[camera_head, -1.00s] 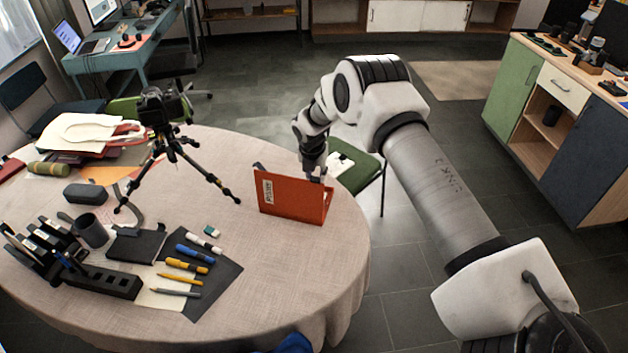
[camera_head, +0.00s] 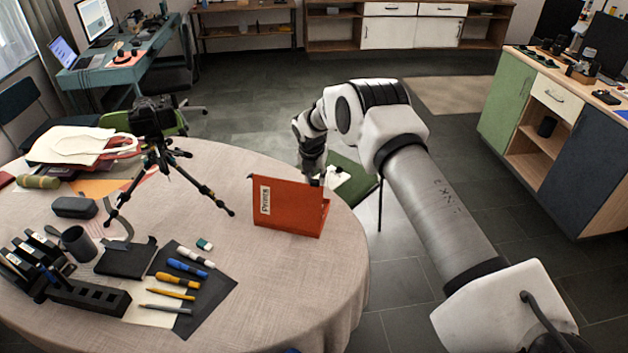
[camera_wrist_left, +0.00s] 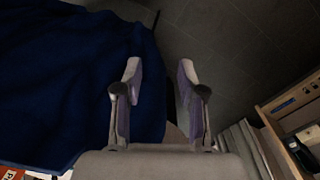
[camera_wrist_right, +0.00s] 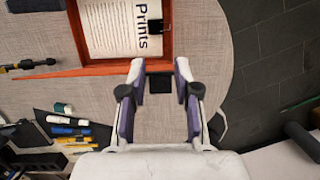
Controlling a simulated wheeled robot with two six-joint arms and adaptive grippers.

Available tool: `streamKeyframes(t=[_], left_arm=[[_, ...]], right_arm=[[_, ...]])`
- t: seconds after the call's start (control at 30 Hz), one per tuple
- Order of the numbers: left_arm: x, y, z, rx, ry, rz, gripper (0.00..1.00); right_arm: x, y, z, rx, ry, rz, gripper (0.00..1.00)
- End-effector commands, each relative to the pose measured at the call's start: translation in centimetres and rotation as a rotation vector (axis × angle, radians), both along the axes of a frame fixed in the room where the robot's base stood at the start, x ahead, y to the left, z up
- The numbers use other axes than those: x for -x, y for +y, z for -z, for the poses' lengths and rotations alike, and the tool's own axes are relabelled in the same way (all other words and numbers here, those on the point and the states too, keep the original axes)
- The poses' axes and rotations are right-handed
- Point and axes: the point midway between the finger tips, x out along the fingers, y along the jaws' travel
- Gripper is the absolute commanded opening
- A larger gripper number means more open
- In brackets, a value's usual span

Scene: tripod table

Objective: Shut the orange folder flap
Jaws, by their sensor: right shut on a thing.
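The orange folder stands on the round table's right side, its orange flap (camera_head: 288,207) raised and steeply tilted, with a white label on it. In the right wrist view the flap (camera_wrist_right: 85,72) shows nearly edge-on, beyond it the folder's tray with a white "Prints" sheet (camera_wrist_right: 108,28). My right gripper (camera_head: 316,178) is at the flap's upper right edge. In its wrist view its fingers (camera_wrist_right: 159,75) are on either side of a dark tab (camera_wrist_right: 159,83) at the flap's edge. My left gripper (camera_wrist_left: 160,75) is open and empty, away from the folder.
A tripod with a camera (camera_head: 152,117) stands left of the folder. Pens, markers and a dark sheet (camera_head: 205,310) lie in front of it to the left, beside a black rack (camera_head: 88,297). A green chair (camera_head: 352,180) stands behind the folder. Blue cloth (camera_wrist_left: 70,80) lies near my left gripper.

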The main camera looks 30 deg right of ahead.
Motion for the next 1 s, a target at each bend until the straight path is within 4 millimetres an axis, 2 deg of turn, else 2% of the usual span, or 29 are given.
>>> streamKeyframes(t=[0.5, 0.77, 1.0], left_arm=[[0.0, 0.0, 3.4, 0.000, 0.000, 0.000, 0.40], [0.0, 0.0, 3.9, 0.000, 0.000, 0.000, 0.40], [0.0, 0.0, 5.5, 0.000, 0.000, 0.000, 0.40]], right_arm=[[-1.5, -1.7, 1.2, 0.001, -0.002, 0.002, 0.24], [-1.8, -2.0, 1.2, 0.001, -0.001, 0.000, 0.24], [-2.4, -2.7, 1.9, 0.002, -0.001, 0.001, 0.24]])
